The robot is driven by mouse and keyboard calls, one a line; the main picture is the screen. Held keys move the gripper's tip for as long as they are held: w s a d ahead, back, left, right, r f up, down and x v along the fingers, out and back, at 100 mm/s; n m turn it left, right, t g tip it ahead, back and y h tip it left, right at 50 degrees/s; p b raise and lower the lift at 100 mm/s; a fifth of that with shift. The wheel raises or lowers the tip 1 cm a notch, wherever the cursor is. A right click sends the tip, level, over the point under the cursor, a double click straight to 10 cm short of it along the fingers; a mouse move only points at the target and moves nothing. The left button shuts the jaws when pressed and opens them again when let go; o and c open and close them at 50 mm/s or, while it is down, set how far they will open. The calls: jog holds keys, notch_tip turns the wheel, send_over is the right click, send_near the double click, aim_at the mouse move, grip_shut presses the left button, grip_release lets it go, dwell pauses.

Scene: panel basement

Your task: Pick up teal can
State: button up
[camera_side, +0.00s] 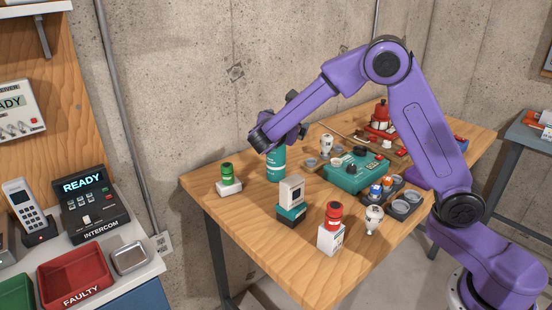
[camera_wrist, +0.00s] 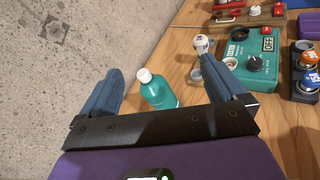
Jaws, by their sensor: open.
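The teal can (camera_side: 276,165) stands upright on the wooden table near its back left edge. In the side view its top is hidden behind my gripper (camera_side: 279,126). In the wrist view the teal can (camera_wrist: 157,93) shows a white cap and lies between the two blue fingers of my gripper (camera_wrist: 163,72). The fingers are open, with a gap on each side of the can, and hold nothing. The can's lower part is partly covered by the dark gripper bar in the wrist view. How far the fingers reach down beside it is hard to tell.
A green-topped item (camera_side: 228,177) on a white block stands left of the can. A grey-and-teal box (camera_side: 291,200) stands in front. A teal control box (camera_side: 352,171) is to the right. A red-topped white block (camera_side: 331,235) is near the front edge. The concrete wall is close behind.

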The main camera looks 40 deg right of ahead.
aim_at(276, 152)
jog(key=w+d+f+n+t+h, duration=0.1)
jog(key=w+f+n+t, duration=0.1)
jog(key=w+n, duration=0.3)
jog(key=shift+m, duration=0.7)
jog(key=f, duration=0.3)
jog(key=w+f, duration=0.1)
jog(key=f, duration=0.7)
jog(key=shift+w+f, duration=0.1)
jog(key=shift+w, duration=0.15)
jog(key=shift+d+f, duration=0.15)
jog(key=shift+d, duration=0.05)
jog(key=x, duration=0.7)
jog(key=shift+w+r, duration=0.2)
jog(key=shift+w, duration=0.1)
jog(key=shift+a, duration=0.1)
jog(key=c, duration=1.4)
jog(key=shift+r, duration=0.15)
